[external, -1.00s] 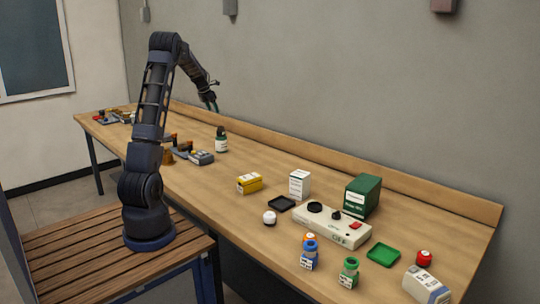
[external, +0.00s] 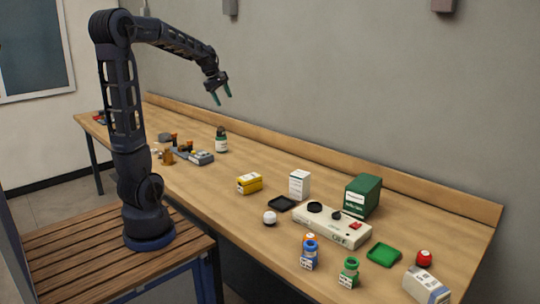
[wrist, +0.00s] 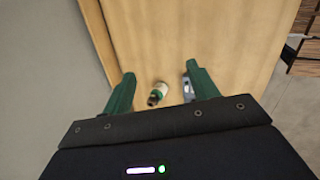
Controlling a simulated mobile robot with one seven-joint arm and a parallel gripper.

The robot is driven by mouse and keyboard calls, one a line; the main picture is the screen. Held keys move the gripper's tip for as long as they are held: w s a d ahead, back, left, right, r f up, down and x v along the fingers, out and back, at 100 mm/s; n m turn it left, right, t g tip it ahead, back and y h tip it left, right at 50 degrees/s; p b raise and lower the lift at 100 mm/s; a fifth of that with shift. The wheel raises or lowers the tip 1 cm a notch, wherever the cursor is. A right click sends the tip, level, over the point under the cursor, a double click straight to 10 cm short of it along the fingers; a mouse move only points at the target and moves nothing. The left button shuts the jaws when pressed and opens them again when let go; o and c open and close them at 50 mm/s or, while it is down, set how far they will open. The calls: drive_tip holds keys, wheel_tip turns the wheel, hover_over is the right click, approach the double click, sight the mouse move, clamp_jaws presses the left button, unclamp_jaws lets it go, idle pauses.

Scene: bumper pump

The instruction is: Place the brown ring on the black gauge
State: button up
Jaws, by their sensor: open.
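My gripper (external: 222,95) is open and empty, in the air above the far part of the bench in the external view, fingers pointing down. I cannot pick out the brown ring for certain; small brown pieces (external: 167,157) stand on the bench at the left, too small to make out. The black gauge is not certain either; a black round part (external: 315,207) and a black knob (external: 336,215) sit on the pale device (external: 345,236).
A dark-capped bottle (external: 221,142) stands below my gripper, also in the wrist view (wrist: 158,92), near a grey device (external: 198,158). A yellow box (external: 249,183), white box (external: 299,184), green box (external: 362,195), black tray (external: 281,203) and green tray (external: 384,255) occupy the bench.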

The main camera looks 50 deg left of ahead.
drive_tip(key=s+d+f+m, duration=0.2)
drive_tip(key=s+d+m, duration=0.6)
drive_tip(key=s, duration=0.5)
drive_tip(key=s+d+f+m, duration=0.3)
drive_tip(key=s+d+m, duration=0.6)
drive_tip(key=s+m, duration=0.2)
drive_tip(key=s, duration=0.2)
drive_tip(key=shift+s+y, duration=0.3)
drive_tip(key=shift+s, duration=0.1)
